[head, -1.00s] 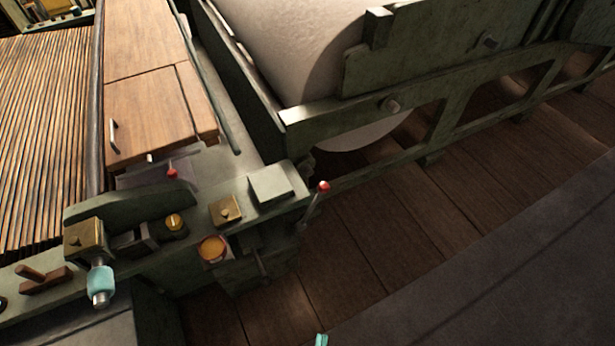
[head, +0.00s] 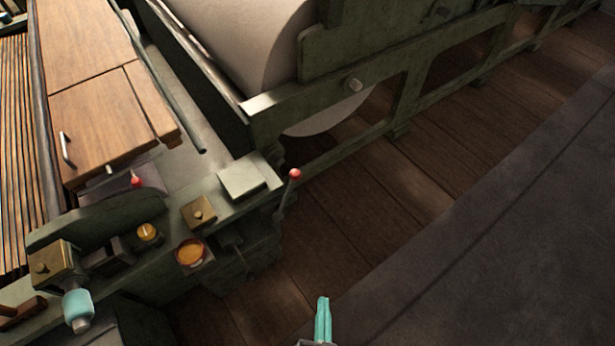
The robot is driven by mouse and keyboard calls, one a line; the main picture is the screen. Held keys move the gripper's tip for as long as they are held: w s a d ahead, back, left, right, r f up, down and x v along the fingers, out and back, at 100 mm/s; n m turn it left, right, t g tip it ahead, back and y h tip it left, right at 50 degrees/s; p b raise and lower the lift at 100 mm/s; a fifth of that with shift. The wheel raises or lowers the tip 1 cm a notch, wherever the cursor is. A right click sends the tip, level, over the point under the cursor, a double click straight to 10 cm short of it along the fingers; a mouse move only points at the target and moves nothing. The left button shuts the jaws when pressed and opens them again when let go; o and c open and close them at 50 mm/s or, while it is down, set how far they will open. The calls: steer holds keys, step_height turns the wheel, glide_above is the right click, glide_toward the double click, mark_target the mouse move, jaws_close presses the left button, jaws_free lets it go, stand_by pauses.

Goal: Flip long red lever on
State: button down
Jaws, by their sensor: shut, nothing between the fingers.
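The long red lever (head: 288,190) is a thin metal rod with a red ball on top. It stands at the right end of the green machine's control ledge, leaning slightly right at the top. A shorter red-tipped lever (head: 136,181) sits further left, beside the wooden panel. My gripper (head: 323,304) shows at the bottom edge of the head view as teal fingers held together. It is shut and empty, below and right of the long lever and well apart from it. The rest of my gripper is cut off by the frame.
The green control ledge (head: 120,217) carries an orange round knob (head: 190,252), a yellow dial (head: 149,232), brass blocks and a teal-collared knob (head: 77,306). A large pale roller (head: 250,50) lies behind. Open wooden floor (head: 350,215) and a dark grey surface (head: 500,240) lie to the right.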

steer(key=w+d+f+m+y, duration=0.1)
steer(key=w+f+m+y, duration=0.15)
steer(key=w+f, duration=0.45)
steer(key=w+d+f+m+y, duration=0.15)
steer(key=w+m, duration=0.25)
steer(key=w, duration=0.7)
steer(key=w+r+m+t+y, duration=0.1)
steer(key=w+r+m+y, duration=0.1)
steer(key=w+r, duration=0.3)
steer(key=w+r+m+t+y, duration=0.1)
steer(key=w+r+y, duration=0.2)
steer(key=w, duration=0.7)
step_height(320, 180, up, 2)
steer(key=shift+w+d+r+m, duration=0.25)
steer(key=shift+d+m, duration=0.1)
steer(key=x, duration=1)
steer(key=shift+s+a+r, duration=0.15)
steer(key=shift+s+a, duration=0.55)
steer(key=shift+s, duration=0.05)
steer(key=shift+s+a+r, duration=0.2)
steer(key=shift+s+a, duration=0.5)
steer(key=shift+s, duration=0.05)
